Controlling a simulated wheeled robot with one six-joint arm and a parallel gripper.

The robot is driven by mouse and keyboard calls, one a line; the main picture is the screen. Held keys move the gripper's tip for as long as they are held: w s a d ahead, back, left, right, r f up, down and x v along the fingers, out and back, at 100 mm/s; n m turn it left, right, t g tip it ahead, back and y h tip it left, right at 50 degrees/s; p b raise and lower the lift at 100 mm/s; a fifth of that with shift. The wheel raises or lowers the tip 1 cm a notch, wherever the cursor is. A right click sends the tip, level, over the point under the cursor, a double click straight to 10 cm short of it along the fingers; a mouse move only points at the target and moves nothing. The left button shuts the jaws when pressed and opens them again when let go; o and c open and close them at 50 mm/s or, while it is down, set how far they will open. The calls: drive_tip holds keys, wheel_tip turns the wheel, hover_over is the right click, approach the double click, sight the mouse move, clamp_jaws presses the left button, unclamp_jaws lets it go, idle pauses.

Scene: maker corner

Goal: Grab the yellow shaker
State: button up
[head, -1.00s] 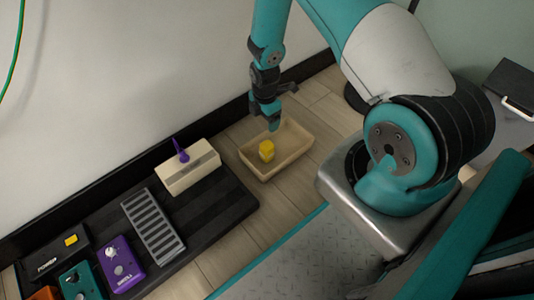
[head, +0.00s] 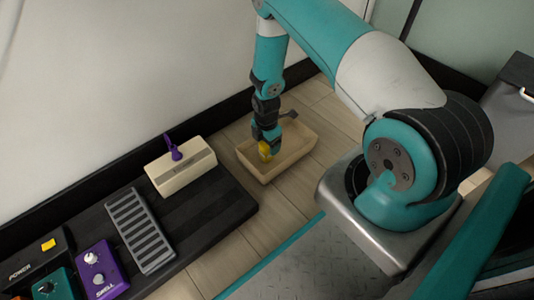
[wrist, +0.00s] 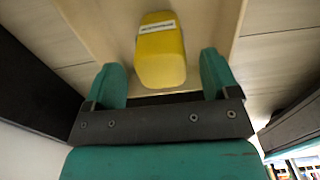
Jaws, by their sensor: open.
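The yellow shaker (head: 265,151) is in a shallow tan tray (head: 291,158) on the floor. In the wrist view the shaker (wrist: 160,55) has a white label and lies just beyond and between my fingertips. My gripper (head: 266,139) is over the tray and hides the upper part of the shaker in the head view. In the wrist view my gripper (wrist: 164,78) is open, with a teal finger on each side and gaps between the fingers and the shaker.
Left of the tray is a black pedalboard (head: 225,206) with a cream box (head: 180,173) bearing a purple clip, a grey slatted pedal (head: 141,231) and a purple pedal (head: 100,270). The wall (head: 110,70) rises behind. Wood floor is bare around the tray.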

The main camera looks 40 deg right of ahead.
sight(265, 156)
wheel_tip(265, 156, down, 4)
drive_tip(key=shift+r+b, duration=0.1)
drive_tip(key=shift+b, duration=1.05)
drive_tip(key=shift+r, duration=0.1)
drive_tip(key=c, duration=1)
drive_tip(key=shift+c, duration=0.2)
drive_tip(key=shift+r, duration=0.1)
